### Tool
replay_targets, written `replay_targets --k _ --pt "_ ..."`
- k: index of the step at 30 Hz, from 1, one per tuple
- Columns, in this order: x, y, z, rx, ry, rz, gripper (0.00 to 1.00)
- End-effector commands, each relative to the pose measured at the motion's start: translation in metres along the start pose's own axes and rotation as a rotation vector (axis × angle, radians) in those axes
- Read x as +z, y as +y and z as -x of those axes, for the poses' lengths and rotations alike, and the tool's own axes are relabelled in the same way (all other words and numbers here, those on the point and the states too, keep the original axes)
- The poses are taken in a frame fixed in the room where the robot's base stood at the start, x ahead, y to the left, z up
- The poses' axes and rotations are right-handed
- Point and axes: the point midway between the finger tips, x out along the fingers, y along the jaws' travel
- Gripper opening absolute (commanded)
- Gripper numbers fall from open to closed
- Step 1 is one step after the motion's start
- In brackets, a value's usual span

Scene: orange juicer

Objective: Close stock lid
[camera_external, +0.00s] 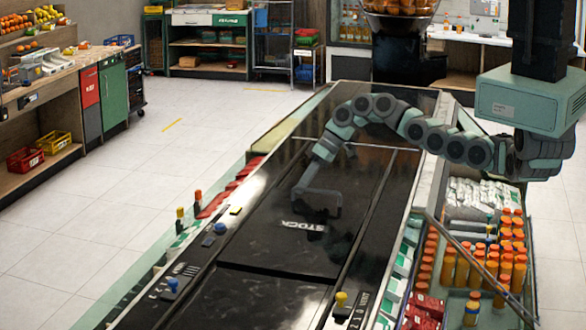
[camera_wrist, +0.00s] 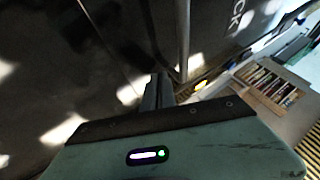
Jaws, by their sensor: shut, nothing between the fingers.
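The stock lid (camera_external: 285,248) is a glossy black panel in the dark counter top, with white "STOCK" lettering. It looks flat and level with the surface around it. Its dark surface and part of the lettering also show in the wrist view (camera_wrist: 215,45). My gripper (camera_external: 304,181) is low over the far part of the lid, next to this bar. In the wrist view its fingers (camera_wrist: 157,90) are together and empty, beside a grey upright bar (camera_wrist: 183,40). Contact is unclear.
Orange juice bottles (camera_external: 490,265) stand in a bin right of the counter. Small colored knobs (camera_external: 220,228) line the counter's left edge, and a yellow knob (camera_external: 341,299) stands near the front right. A juicer with oranges (camera_external: 400,8) is behind. The near counter top is clear.

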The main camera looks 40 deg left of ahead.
Motion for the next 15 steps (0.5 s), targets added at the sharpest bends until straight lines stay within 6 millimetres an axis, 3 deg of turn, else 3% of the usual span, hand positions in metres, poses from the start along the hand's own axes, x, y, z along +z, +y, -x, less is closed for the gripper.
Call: replay_targets --k 3,9,15 --pt "0.001 0.024 0.015 0.012 0.009 -0.012 0.00" --pt "0.001 0.022 0.065 0.014 0.010 -0.008 0.00" --pt "0.002 0.022 0.098 0.013 0.005 -0.011 0.00"
